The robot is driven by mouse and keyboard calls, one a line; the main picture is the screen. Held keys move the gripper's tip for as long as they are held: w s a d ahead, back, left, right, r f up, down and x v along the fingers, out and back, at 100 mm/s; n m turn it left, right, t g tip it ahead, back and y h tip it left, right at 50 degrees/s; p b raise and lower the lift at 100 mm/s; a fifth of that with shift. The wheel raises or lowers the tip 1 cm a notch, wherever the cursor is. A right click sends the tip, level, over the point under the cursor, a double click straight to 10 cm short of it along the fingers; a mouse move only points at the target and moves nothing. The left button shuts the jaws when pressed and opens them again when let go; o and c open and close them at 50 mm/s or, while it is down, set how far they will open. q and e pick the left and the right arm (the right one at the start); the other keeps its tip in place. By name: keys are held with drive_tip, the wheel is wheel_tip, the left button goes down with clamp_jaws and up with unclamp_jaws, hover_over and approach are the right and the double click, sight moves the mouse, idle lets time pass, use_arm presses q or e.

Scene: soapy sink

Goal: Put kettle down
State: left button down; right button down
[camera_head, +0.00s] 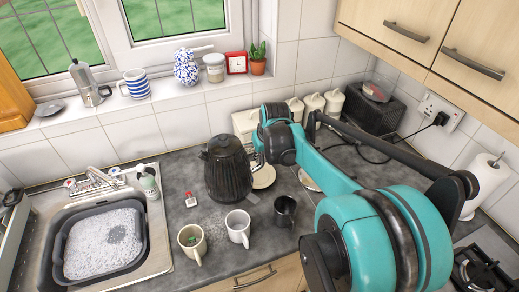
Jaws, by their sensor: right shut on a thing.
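The black ribbed kettle (226,172) is upright over the grey worktop, to the right of the sink. I cannot tell whether its bottom touches the worktop or is slightly above it. My right gripper (257,158) is at the kettle's right side, where the handle would be, and is shut on it. My arm's wrist hides most of the fingers and the handle. My left gripper is not in view.
A beige mug (192,241), a white mug (238,226) and a dark mug (285,211) stand in front of the kettle. The sink (158,232) with a soapy basin (141,232) is at left. Pale canisters (314,103) and a black toaster-like box (373,116) stand behind.

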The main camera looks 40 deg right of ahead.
wheel_tip(320, 180, down, 10)
drive_tip(key=b, duration=0.2)
idle(0.3)
drive_tip(key=shift+r, duration=0.1)
drive_tip(key=c, duration=1.4)
unclamp_jaws()
drive_tip(key=shift+b, duration=0.3)
